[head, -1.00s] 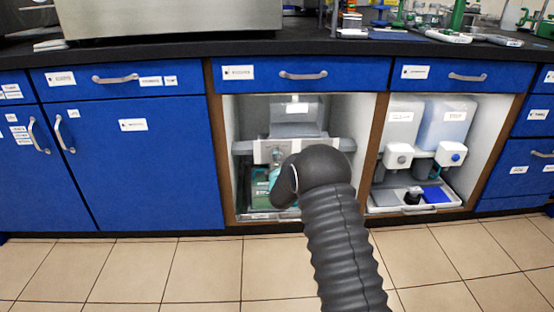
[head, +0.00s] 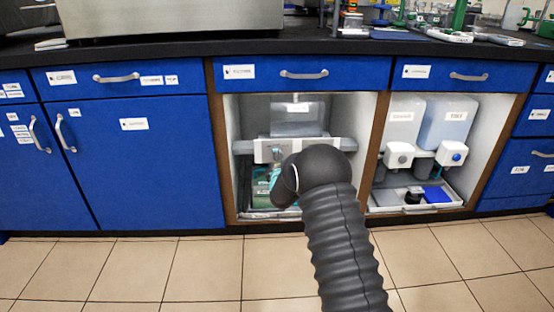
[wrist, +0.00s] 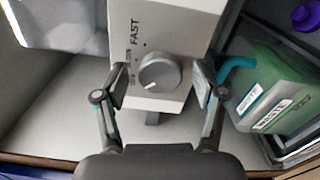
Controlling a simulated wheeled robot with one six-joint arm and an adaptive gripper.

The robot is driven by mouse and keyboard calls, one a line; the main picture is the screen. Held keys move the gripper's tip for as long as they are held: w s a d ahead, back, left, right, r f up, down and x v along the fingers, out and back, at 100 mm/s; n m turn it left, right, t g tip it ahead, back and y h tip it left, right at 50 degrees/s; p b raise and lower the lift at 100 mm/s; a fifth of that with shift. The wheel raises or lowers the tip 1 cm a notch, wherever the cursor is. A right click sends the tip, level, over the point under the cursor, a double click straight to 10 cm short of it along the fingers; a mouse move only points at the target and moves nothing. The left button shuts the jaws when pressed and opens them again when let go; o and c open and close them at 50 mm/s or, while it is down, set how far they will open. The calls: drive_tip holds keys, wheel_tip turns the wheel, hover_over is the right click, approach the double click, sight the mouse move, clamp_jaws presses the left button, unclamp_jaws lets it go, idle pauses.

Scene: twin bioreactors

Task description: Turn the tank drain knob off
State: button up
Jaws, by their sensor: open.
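The grey round knob (wrist: 160,73) is on the light panel (wrist: 178,22) in the wrist view. Its white mark points to the lower left. "FAST" is printed above it, and smaller markings at its left are hard to read. My gripper (wrist: 161,84) is open, with one finger on each side of the knob. Gaps show between the fingers and the knob's sides; I cannot tell the depth. In the head view the tank (head: 298,116) stands in the left open bay above a light crossbar (head: 262,149). My dark arm hides most of the gripper and the knob there.
A green container (wrist: 278,88) labelled "WASTE" and a teal tube (wrist: 236,64) are close to the right finger. The bay has side walls, and a wooden divider (head: 380,140) separates it from the right bay with two more containers. The tiled floor in front is clear.

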drive_tip(key=shift+s, duration=0.15)
drive_tip(key=s, duration=1.1)
drive_tip(key=shift+s, duration=0.4)
